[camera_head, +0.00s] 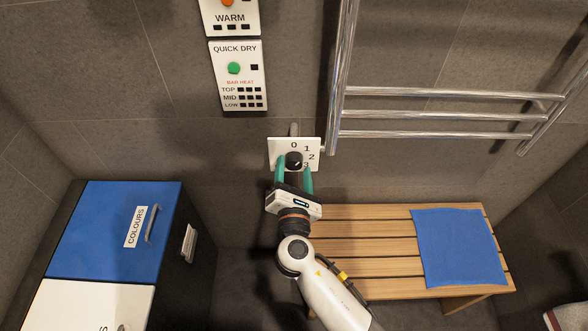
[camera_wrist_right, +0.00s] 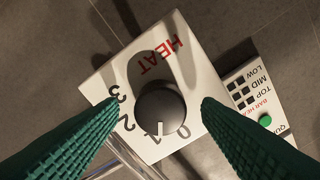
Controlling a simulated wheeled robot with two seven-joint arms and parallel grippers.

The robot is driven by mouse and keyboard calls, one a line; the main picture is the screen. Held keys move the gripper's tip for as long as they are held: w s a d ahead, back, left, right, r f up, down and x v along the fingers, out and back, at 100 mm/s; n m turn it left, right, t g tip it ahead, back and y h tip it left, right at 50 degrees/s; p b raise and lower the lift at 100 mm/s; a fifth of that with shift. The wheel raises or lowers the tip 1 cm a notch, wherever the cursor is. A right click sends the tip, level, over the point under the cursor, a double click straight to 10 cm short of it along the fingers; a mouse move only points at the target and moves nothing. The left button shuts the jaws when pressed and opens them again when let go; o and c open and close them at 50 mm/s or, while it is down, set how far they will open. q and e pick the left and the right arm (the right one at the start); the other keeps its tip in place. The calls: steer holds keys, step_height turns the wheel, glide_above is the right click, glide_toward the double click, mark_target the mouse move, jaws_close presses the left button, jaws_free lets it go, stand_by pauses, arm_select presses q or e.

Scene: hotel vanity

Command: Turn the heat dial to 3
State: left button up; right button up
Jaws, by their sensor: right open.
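The heat dial (camera_head: 294,159) is a round black knob on a white plate (camera_head: 276,146) on the tiled wall, marked 0, 1, 2 and 3. In the right wrist view the dial (camera_wrist_right: 160,108) shows a white pointer line close to the 1. The word HEAT is in red on the plate (camera_wrist_right: 105,82). My right gripper (camera_head: 294,168) is open, its green fingers on either side of the dial. In the right wrist view the fingertips (camera_wrist_right: 160,103) show a gap to the knob on both sides. My left gripper is not in view.
A chrome towel rail (camera_head: 440,114) is right of the dial. A QUICK DRY panel (camera_head: 238,76) hangs above left. A wooden bench (camera_head: 370,246) with a blue towel (camera_head: 458,247) stands below right. A blue-lidded COLOURS bin (camera_head: 105,225) stands at left.

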steer(key=s+b, duration=0.1)
steer(key=s, duration=1)
steer(key=shift+s, duration=0.25)
